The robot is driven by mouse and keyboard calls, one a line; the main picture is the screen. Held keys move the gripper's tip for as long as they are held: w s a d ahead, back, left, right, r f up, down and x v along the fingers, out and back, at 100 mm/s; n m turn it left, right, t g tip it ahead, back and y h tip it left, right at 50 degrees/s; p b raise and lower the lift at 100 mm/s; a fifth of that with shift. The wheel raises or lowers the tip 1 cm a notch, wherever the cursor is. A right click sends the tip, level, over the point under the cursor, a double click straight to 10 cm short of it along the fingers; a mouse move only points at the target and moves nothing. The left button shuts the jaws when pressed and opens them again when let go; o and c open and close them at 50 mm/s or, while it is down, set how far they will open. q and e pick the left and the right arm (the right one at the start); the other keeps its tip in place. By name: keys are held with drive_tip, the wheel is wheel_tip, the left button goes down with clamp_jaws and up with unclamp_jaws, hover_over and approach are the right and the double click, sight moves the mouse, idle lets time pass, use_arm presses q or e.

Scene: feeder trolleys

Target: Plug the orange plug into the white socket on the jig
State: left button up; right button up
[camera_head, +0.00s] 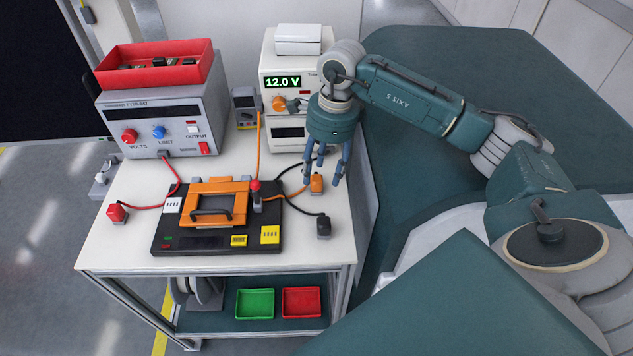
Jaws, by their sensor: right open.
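The orange plug (316,183) stands on the white trolley top to the right of the jig, with an orange cable at it. My right gripper (323,178) points down over the orange plug, its fingers open and spread around or just behind it; I cannot tell if any finger touches it. The jig (165,238) is a black board with an orange clamp frame (213,188) and a black handle. The white socket (173,205) is at the jig's left side, apart from the plug. A yellow socket (270,235) is at its right. My left gripper is out of view.
A red plug (116,212) lies left of the jig, a black plug (323,228) to its right. A red-knobbed lever (255,188) rises from the jig. A power supply (165,115) and a 12.0 V unit (285,85) stand behind. Cables cross the top.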

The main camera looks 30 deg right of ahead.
sight(317, 178)
drive_tip(key=shift+f, duration=0.1)
drive_tip(key=f, duration=0.1)
drive_tip(key=f+p, duration=0.1)
drive_tip(key=f, duration=0.1)
drive_tip(key=w+f+p, duration=0.1)
drive_tip(key=shift+w+a+f, duration=0.1)
drive_tip(key=shift+a+f, duration=0.05)
drive_tip(key=shift+a, duration=0.15)
drive_tip(key=shift+f, duration=0.3)
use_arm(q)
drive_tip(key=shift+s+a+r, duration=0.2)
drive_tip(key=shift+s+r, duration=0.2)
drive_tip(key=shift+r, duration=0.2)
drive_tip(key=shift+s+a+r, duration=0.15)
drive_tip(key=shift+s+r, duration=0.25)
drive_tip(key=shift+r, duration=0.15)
use_arm(e)
drive_tip(key=c, duration=1.1)
